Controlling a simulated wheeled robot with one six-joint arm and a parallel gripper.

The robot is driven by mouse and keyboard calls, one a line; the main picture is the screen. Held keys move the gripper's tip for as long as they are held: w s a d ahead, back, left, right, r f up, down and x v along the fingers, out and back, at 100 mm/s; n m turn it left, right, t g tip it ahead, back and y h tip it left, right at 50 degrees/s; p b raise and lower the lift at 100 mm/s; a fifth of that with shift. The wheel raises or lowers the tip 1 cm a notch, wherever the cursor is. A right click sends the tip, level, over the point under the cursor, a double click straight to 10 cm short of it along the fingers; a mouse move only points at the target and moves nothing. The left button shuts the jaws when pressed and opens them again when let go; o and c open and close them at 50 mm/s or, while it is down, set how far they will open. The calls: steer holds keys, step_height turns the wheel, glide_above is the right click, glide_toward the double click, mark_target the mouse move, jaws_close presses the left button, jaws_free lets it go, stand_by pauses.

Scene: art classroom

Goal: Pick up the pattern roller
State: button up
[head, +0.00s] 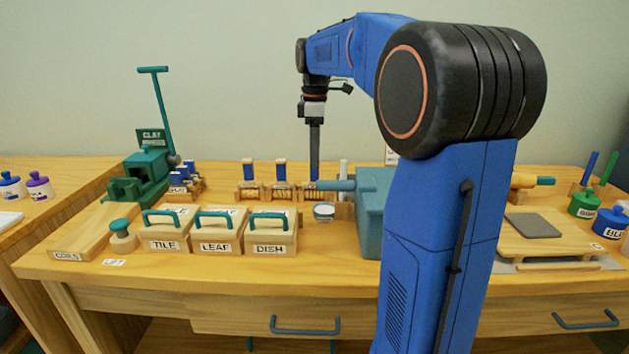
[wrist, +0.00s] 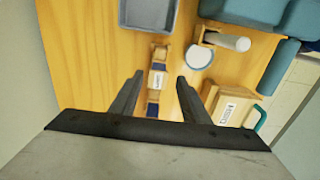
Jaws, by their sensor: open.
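Several small wooden stands with upright blue-topped pieces, which look like pattern rollers, stand in a row behind the lidded boxes. Two show clearly in the head view, a left one (head: 249,172) and a middle one (head: 280,173); the one at the right is partly hidden by my gripper. My gripper (head: 315,179) points straight down over the right end of this row. In the wrist view, a wooden stand with a blue, white-labelled roller (wrist: 157,78) lies between the open fingers of my gripper (wrist: 160,76). Its label is too small to read. The fingers appear empty.
Boxes marked TILE (head: 165,236), LEAF (head: 215,238) and DISH (head: 270,238) stand in front. A round white-topped pot (wrist: 199,57), a white cylinder (wrist: 236,43) and a grey tray (wrist: 148,12) are near the roller. A green clay press (head: 147,165) is left; a teal block (head: 372,190) is right.

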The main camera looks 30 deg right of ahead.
mark_target(315, 175)
steer(key=shift+w+f, duration=0.15)
steer(key=shift+f, duration=3.4)
jaws_close()
